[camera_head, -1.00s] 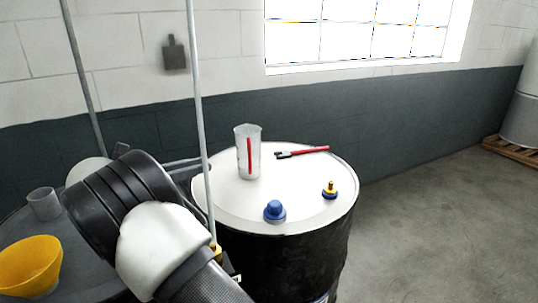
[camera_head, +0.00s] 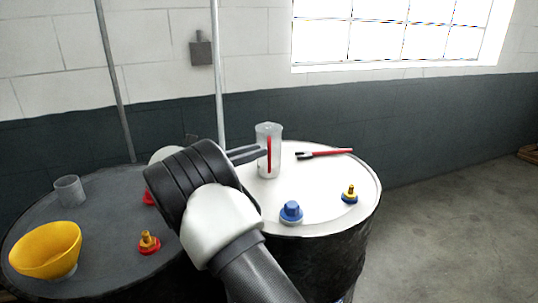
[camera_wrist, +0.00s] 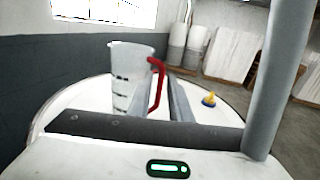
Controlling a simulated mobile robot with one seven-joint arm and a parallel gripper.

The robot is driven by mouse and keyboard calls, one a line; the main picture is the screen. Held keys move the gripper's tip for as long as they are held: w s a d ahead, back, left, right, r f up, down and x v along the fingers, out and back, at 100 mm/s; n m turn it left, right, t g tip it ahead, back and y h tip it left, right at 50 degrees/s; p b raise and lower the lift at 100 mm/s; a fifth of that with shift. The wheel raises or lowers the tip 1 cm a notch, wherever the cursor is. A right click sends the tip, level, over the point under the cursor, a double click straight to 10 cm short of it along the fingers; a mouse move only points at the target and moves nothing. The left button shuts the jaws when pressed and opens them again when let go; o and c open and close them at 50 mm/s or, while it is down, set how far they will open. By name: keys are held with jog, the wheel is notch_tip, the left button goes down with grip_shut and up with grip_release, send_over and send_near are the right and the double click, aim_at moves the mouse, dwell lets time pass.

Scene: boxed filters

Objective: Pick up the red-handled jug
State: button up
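The red-handled jug is a clear, tall measuring jug (camera_head: 268,138) with a red upright handle, standing upright on the white drum top. In the wrist view the jug (camera_wrist: 127,75) has dark graduation marks, and its red handle is on the right side. My gripper (camera_head: 266,151) reaches in from the left, with its two fingers apart and their tips by the handle. In the wrist view my gripper (camera_wrist: 165,90) has its fingers close around the lower handle. Whether they touch it is unclear.
The white drum (camera_head: 330,212) also bears a red-handled tool (camera_head: 325,153), a blue cap (camera_head: 291,212) and a blue-and-yellow fitting (camera_head: 350,194). A dark drum at left holds a yellow bowl (camera_head: 45,248), a clear cup (camera_head: 69,191) and a red-and-yellow fitting (camera_head: 148,242). A thin pole (camera_head: 217,70) stands behind.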

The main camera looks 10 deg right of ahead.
aim_at(270, 167)
jog(key=x, duration=0.5)
jog(key=shift+d+f, duration=0.3)
jog(key=shift+d, duration=0.05)
grip_shut()
jog(key=shift+r, duration=0.1)
